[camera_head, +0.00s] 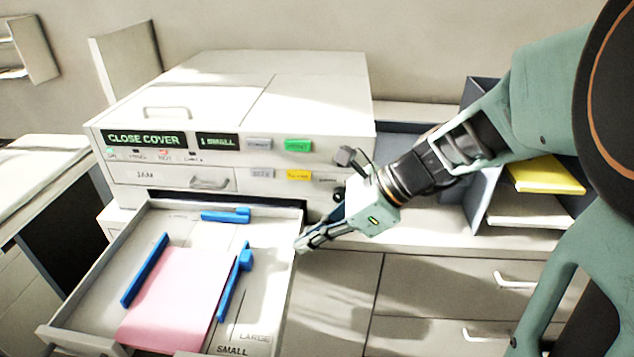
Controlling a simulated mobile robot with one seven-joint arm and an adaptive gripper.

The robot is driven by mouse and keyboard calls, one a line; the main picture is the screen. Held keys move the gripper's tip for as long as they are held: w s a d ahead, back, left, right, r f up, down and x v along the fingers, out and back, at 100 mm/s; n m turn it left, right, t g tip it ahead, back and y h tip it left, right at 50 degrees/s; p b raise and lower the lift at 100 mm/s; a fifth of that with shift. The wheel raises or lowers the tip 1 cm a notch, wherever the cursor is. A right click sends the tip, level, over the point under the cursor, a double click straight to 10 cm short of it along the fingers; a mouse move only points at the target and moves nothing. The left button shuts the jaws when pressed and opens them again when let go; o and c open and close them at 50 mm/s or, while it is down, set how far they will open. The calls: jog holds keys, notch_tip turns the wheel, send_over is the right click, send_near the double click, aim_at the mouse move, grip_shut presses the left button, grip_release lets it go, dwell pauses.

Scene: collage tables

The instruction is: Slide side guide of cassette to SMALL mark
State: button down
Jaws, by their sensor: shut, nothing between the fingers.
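The cassette (58,312) is a pale tray pulled out from the printer (235,105). A pink paper stack (172,295) lies in it. A blue side guide with a raised tab (243,260) stands along the paper's right edge. A second blue guide (146,270) stands at the paper's left, and a blue end guide (226,215) lies at the back. LARGE and SMALL marks (233,350) are printed at the front right of the tray floor. My gripper (303,244) is shut and empty at the cassette's right wall, to the right of the side guide; I cannot tell if it touches the wall.
The printer panel reads CLOSE COVER and 1 SMALL, with a green button (298,145) and a yellow one (299,175). A dark organizer with yellow paper (545,174) stands at the right. Cabinet drawers (450,285) are below my arm. The tray floor right of the guide is clear.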

aim_at(251, 259)
jog(key=x, duration=0.6)
jog(key=shift+s, duration=0.1)
jog(key=a, duration=0.3)
jog(key=shift+a, duration=0.1)
jog(key=shift+w+a+p, duration=0.2)
jog(key=shift+a+p, duration=0.1)
jog(key=shift+a, duration=0.1)
jog(key=shift+a, duration=0.5)
jog(key=shift+d, duration=0.1)
